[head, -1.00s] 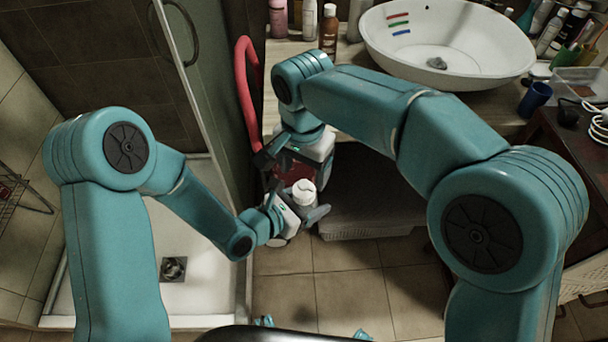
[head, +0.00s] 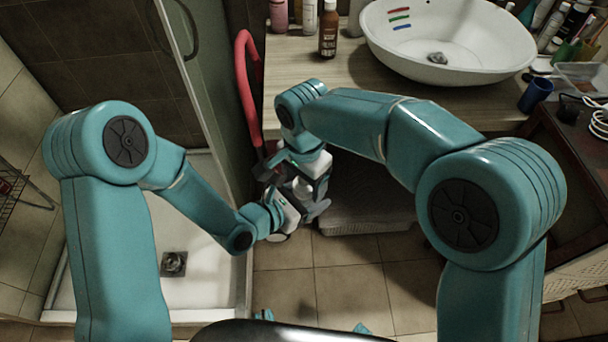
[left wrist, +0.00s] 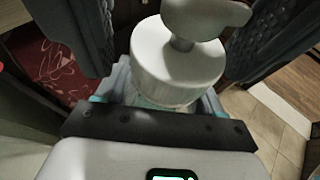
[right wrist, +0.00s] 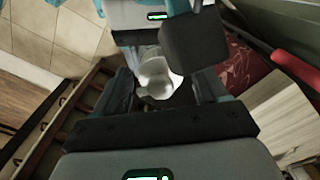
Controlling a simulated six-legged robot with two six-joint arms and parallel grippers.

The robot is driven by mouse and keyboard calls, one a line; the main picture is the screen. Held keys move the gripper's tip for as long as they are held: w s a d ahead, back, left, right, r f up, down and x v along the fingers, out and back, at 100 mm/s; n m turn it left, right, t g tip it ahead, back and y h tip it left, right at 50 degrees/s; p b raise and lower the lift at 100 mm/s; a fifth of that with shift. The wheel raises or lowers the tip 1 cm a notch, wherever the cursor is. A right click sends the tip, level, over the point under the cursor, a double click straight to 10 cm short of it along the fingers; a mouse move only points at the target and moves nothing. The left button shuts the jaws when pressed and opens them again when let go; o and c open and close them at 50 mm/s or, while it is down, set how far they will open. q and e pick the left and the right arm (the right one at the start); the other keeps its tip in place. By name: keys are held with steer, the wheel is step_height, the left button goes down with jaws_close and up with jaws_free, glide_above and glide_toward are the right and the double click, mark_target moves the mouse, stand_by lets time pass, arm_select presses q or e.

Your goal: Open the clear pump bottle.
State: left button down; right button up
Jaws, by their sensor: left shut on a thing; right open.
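The clear pump bottle shows in the left wrist view with its white round cap (left wrist: 178,65) and the pump head (left wrist: 205,18) on top. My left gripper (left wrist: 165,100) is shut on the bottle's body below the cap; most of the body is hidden. My right gripper (right wrist: 163,88) is open, its fingers on either side of the pump top (right wrist: 155,77) in the right wrist view. I cannot tell whether they touch it. In the head view the left gripper (head: 298,208) and right gripper (head: 300,182) meet, largely hiding the bottle.
The wooden counter (head: 340,75) with a white basin (head: 455,60) and a brown bottle (head: 328,30) lies behind. A red curved rail (head: 246,90) stands left of the grippers, beside the shower tray (head: 205,285). A pale crate (head: 365,222) sits low to their right; tiled floor in front is clear.

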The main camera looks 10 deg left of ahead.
steer(key=c, duration=1.1)
steer(key=shift+n, duration=1.7)
steer(key=o, duration=1.1)
steer(key=shift+o, duration=0.2)
steer(key=shift+r, duration=0.1)
